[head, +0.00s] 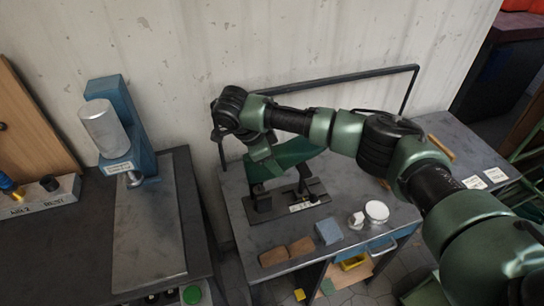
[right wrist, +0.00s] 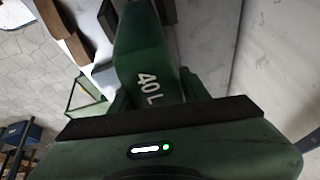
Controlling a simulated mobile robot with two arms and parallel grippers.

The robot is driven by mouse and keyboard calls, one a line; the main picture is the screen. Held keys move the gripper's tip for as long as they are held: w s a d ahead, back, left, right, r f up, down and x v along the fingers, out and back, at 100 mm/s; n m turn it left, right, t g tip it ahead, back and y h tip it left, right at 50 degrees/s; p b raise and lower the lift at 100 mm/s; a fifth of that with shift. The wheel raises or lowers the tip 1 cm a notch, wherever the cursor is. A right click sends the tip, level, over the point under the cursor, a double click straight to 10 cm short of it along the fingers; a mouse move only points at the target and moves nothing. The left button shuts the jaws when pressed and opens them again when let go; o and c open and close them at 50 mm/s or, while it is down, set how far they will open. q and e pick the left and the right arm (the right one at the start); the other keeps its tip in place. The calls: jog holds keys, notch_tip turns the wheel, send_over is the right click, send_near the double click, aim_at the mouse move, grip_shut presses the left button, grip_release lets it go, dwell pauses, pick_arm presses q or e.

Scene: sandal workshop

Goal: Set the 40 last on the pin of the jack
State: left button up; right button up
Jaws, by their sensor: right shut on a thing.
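The green last (right wrist: 150,68), marked "40 L", is held in my right gripper (head: 266,164). The gripper is shut on it. In the head view the dark green last (head: 298,153) is just above the bench, over the black base plate of the jack (head: 318,196). The jack has short black posts and a white label on its front edge. My gripper and the last cover part of the jack, so I cannot tell whether the last touches the pin. My left gripper is not in view.
Brown blocks (head: 274,257), a blue-grey block (head: 328,232) and a white round tin (head: 376,210) lie along the bench front. A black rail (head: 345,76) runs behind. A blue press (head: 140,130) with a silver cylinder stands on the left bench.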

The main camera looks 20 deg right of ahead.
jog(key=shift+f+b, duration=0.45)
jog(key=shift+w+f+b, duration=0.1)
jog(key=shift+f+b, duration=0.2)
jog(key=shift+f, duration=0.05)
jog(key=shift+w+f+b, duration=0.1)
jog(key=shift+f+b, duration=0.2)
jog(key=shift+f, duration=0.35)
jog(key=shift+f+b, duration=0.25)
jog(key=shift+b, duration=0.05)
jog(key=shift+f, duration=0.75)
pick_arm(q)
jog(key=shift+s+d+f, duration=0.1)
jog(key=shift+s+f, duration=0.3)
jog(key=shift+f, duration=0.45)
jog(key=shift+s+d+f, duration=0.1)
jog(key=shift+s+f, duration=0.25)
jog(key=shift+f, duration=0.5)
pick_arm(e)
jog(key=shift+f, duration=0.1)
